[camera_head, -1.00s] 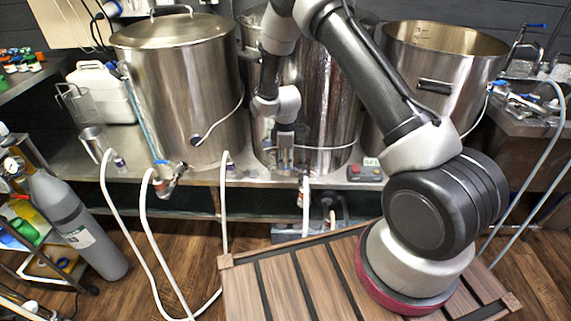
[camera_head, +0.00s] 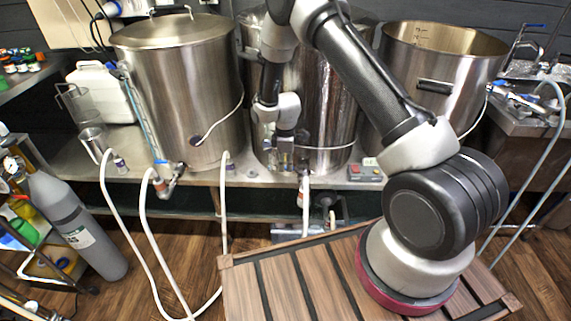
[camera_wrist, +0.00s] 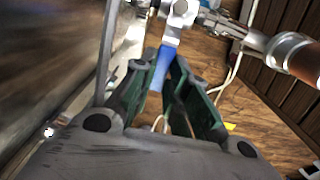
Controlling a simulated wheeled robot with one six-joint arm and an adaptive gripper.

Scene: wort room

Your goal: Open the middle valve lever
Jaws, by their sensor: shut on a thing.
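The middle steel kettle (camera_head: 338,105) stands on the bench, partly hidden behind my arm. My gripper (camera_head: 281,160) is low at its front, beside its outlet. In the wrist view the blue valve lever (camera_wrist: 164,72) runs between the two green-grey fingers, and my gripper (camera_wrist: 166,62) is shut on it. The lever joins a bright metal valve body (camera_wrist: 180,14) just beyond the fingertips. In the head view the lever is too small and covered to make out its angle.
A lidded kettle (camera_head: 180,85) stands to the left and an open kettle (camera_head: 440,60) to the right. A red and grey switch box (camera_head: 366,170) sits on the bench. White hoses (camera_head: 145,220) hang in front of the bench. A grey gas cylinder (camera_head: 75,225) stands at left.

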